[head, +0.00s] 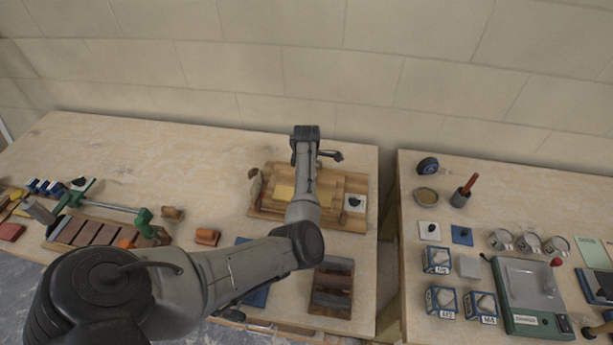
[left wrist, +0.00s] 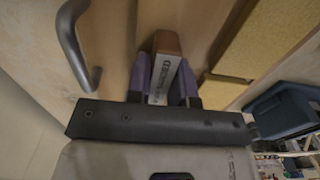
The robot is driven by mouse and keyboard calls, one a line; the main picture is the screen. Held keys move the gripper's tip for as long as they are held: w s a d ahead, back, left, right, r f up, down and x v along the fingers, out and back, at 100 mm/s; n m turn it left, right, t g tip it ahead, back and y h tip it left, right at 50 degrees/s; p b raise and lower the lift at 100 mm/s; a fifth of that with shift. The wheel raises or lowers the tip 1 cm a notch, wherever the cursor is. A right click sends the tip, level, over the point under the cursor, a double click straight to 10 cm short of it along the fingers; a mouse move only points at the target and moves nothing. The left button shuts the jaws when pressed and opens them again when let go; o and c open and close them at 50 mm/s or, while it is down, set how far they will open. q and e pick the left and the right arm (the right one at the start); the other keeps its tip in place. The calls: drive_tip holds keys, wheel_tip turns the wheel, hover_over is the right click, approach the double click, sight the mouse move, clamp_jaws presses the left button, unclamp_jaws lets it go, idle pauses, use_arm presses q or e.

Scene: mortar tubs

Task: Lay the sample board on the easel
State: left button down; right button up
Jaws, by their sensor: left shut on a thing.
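My left gripper (left wrist: 162,84) is shut on a brown block with a white printed label (left wrist: 162,72), seen between its two purple-grey fingers in the left wrist view. I cannot tell whether this is the sample board or part of it. In the head view my left arm reaches over a wooden stand with raised wooden pieces (head: 350,222), possibly the easel. The arm's end is at its back edge, and the fingertips and held thing are hidden there. Yellow panels (head: 284,191) lie on the stand and also show in the left wrist view (left wrist: 236,48). My right gripper is not in view.
A curved metal handle (left wrist: 75,45) is close left of the fingers in the wrist view. A white tile with a dark mark (head: 355,203) is at the stand's right. A dark compartment tray (head: 333,286) is in front. A gap separates the right table (head: 408,250). The left table's back is clear.

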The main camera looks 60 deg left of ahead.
use_arm(q)
drive_tip(key=shift+f, duration=0.15)
drive_tip(key=shift+f, duration=0.15)
drive_tip(key=c, duration=1)
unclamp_jaws()
wheel_tip(320, 180, up, 12)
drive_tip(key=p, duration=0.1)
drive_tip(key=shift+a, duration=0.1)
